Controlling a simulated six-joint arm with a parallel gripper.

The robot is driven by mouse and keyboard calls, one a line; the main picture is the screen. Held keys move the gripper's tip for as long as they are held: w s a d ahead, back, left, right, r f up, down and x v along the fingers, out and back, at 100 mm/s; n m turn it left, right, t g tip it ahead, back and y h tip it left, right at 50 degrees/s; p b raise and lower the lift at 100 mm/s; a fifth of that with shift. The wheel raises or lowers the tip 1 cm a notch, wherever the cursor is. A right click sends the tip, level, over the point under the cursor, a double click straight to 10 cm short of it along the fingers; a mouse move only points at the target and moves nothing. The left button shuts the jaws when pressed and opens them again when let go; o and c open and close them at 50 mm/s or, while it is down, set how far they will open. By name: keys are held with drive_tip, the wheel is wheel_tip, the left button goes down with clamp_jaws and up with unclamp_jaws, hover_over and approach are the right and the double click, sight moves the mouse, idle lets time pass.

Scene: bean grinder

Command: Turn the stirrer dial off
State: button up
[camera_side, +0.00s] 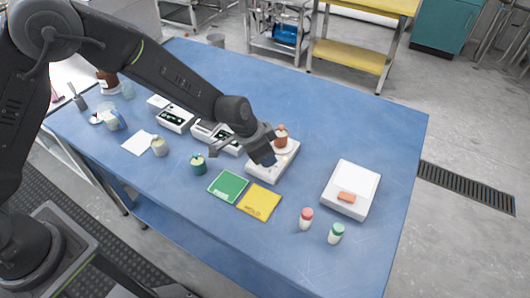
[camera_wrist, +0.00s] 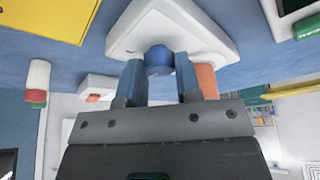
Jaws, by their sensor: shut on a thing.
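The white stirrer (camera_side: 266,173) sits on the blue table with a vessel of orange-brown contents (camera_side: 282,133) on its top. In the wrist view the white stirrer body (camera_wrist: 172,25) fills the top middle. Its round blue dial (camera_wrist: 159,60) faces my gripper. My gripper (camera_wrist: 159,70) has one finger on each side of the dial and is shut on it. In the side view my gripper (camera_side: 266,156) is at the near end of the stirrer, and it hides the dial there. The dial's mark or setting cannot be read.
A green square (camera_side: 228,186) and a yellow square (camera_side: 259,202) lie in front of the stirrer. A dark green jar (camera_side: 198,165) stands left.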

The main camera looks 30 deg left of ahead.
drive_tip(key=n+y, duration=0.1)
drive_tip(key=n, duration=0.4)
drive_tip(key=shift+d+t+y, duration=0.15)
drive_tip(key=shift+t+y, duration=0.25)
drive_tip(key=n+y, duration=0.1)
drive_tip(key=n, duration=0.3)
drive_tip(key=shift+d+y, duration=0.1)
drive_tip(key=shift+y, duration=0.3)
drive_tip(key=n, duration=0.2)
drive_tip(key=n+y, duration=0.1)
drive_tip(key=n, duration=0.1)
drive_tip(key=shift+n+y, duration=0.3)
drive_tip(key=shift+n, duration=0.1)
drive_tip(key=shift+d+n+g+y, duration=0.1)
drive_tip(key=shift+n+g+y, duration=0.3)
drive_tip(key=shift+n, duration=0.85)
drive_tip(key=shift+n+g+y, duration=0.2)
drive_tip(key=shift+n+g, duration=0.4)
drive_tip(key=shift+n, duration=0.65)
drive_tip(key=o, duration=0.9)
drive_tip(key=v, duration=1.4)
drive_tip(key=shift+d+f, duration=0.1)
